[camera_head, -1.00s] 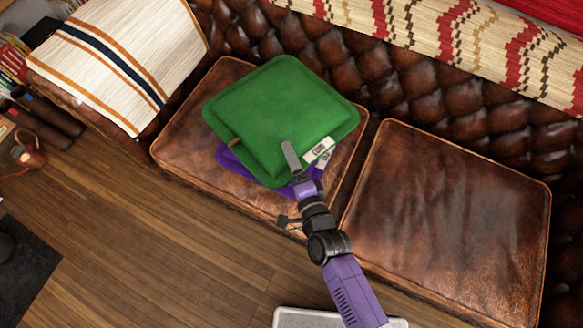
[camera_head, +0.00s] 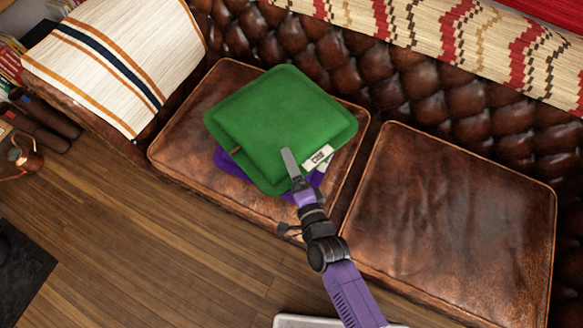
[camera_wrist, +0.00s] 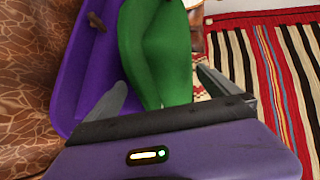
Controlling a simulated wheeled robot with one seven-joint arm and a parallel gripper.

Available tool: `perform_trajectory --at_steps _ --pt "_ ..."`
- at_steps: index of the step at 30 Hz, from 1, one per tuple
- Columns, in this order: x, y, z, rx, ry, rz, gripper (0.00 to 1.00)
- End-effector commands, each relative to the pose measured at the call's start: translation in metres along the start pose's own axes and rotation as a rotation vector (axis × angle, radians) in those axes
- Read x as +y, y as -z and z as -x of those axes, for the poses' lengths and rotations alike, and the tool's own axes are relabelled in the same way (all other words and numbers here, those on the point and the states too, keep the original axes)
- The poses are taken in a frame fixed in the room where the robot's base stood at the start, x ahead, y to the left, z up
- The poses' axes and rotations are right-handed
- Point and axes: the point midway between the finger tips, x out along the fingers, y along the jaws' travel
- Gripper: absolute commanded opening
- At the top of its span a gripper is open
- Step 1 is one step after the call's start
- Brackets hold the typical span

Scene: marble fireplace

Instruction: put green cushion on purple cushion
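The green cushion (camera_head: 275,120) lies over the purple cushion (camera_head: 229,163) on the left sofa seat. Parts of the purple cushion's left and front edges show below it; the rest is hidden. My gripper (camera_head: 289,165) is at the green cushion's front corner, with one finger over its top. In the wrist view my gripper's fingers (camera_wrist: 163,76) stand wide apart, one on each side of the green cushion (camera_wrist: 155,48). I see no clear squeeze on it. The purple cushion (camera_wrist: 83,75) is close on the left there.
The left leather seat (camera_head: 185,140) bears the cushions. The right seat (camera_head: 450,225) is bare. A tufted backrest (camera_head: 420,75) stands behind, and a striped throw (camera_head: 115,60) covers the left armrest. The wooden floor (camera_head: 150,250) in front is mostly clear.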

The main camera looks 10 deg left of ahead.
Motion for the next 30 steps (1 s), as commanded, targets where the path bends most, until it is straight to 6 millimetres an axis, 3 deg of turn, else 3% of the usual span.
perform_trajectory --at_steps 7,21,30 --pt "-0.002 0.001 0.008 0.001 -0.001 0.000 1.00" --pt "-0.002 0.001 0.097 0.000 -0.002 0.000 1.00" --pt "-0.002 0.000 0.120 0.000 0.000 0.000 1.00"
